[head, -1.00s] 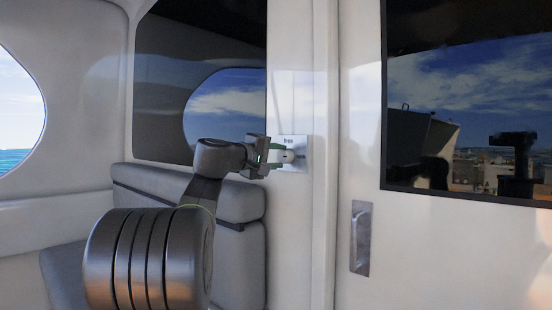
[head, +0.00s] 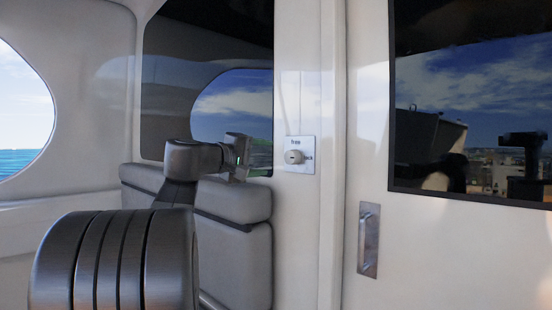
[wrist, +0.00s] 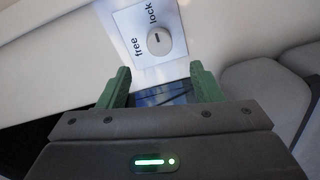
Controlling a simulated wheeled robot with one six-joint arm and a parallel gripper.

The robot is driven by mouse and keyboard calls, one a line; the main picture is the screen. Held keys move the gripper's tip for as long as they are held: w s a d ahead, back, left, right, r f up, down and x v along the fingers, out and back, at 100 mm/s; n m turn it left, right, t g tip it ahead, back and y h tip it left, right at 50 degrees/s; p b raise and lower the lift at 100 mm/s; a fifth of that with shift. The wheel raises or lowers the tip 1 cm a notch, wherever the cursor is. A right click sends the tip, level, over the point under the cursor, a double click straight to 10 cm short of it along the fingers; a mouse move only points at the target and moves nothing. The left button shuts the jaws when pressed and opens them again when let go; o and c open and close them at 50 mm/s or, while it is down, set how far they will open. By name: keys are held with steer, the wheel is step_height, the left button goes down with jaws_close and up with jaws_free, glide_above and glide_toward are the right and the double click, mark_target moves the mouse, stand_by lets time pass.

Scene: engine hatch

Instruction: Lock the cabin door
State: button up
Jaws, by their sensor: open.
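A square white plate (head: 300,141) on the cabin wall carries a round light knob (head: 294,157). The plate reads "free" above the knob and "lock" at its right. In the wrist view the knob (wrist: 159,41) is just beyond the fingertips, with "free" at its left and "lock" above. Its short dark mark seems to run toward the word "lock", though it is small. My gripper (head: 259,158) is left of the plate in the head view. Its green fingers (wrist: 159,70) are open, empty and apart from the knob.
The cabin door (head: 440,250) is at the right, with a dark window (head: 470,120) and a metal pull handle (head: 368,240). A grey padded seat (head: 235,205) stands behind my arm. The wall (head: 303,240) below the plate is clear.

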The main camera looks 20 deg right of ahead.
mark_target(289, 158)
steer(key=v, duration=0.5)
steer(key=shift+a, duration=0.1)
steer(key=x, duration=1.4)
steer(key=shift+s, duration=0.1)
steer(key=shift+a, duration=0.1)
